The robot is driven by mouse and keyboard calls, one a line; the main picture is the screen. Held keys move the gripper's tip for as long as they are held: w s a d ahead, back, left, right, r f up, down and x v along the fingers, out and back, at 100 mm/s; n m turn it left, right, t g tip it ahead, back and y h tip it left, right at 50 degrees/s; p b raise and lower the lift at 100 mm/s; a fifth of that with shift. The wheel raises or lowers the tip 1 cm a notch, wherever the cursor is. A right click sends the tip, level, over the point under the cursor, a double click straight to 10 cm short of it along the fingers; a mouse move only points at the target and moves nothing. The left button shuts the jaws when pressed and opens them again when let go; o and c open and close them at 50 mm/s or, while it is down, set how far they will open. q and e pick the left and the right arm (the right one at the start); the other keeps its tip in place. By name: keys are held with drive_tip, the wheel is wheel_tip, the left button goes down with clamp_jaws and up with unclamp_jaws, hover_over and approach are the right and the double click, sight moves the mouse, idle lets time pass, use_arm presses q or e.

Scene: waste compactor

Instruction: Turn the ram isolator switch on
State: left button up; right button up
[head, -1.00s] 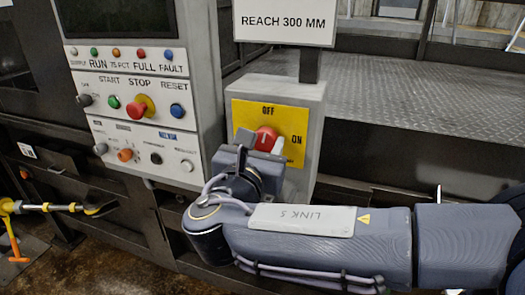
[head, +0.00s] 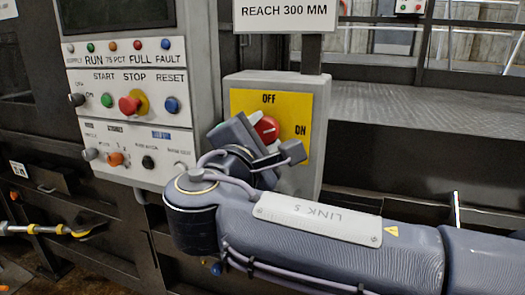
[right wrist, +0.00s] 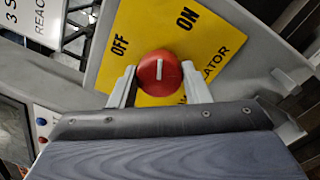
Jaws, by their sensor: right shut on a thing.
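The ram isolator switch is a red knob (head: 266,129) with a white mark, on a yellow plate (head: 240,103) lettered OFF above it and ON to its right. My right gripper (head: 260,143) is shut on the knob, its forearm coming in from the right. In the right wrist view the two fingers (right wrist: 160,80) sit on either side of the red knob (right wrist: 160,66). There the white mark points between OFF and ON, nearer to ON. The plate's lower lettering is partly hidden by the gripper. My left gripper is not in view.
A control panel (head: 130,130) with several buttons and knobs, including a red stop button (head: 130,104), stands left of the switch box (head: 313,92). A sign (head: 284,17) is above the box.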

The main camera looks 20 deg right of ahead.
drive_tip(key=m+b, duration=0.2)
drive_tip(key=m, duration=0.1)
drive_tip(key=shift+f, duration=0.25)
drive_tip(key=shift+r+m+b, duration=0.1)
drive_tip(key=shift+m+b, duration=0.6)
drive_tip(key=shift+m, duration=0.2)
drive_tip(key=o, duration=1)
drive_tip(key=shift+r, duration=0.1)
drive_tip(key=v, duration=0.8)
drive_tip(key=shift+b, duration=0.35)
drive_tip(key=shift+w, duration=0.1)
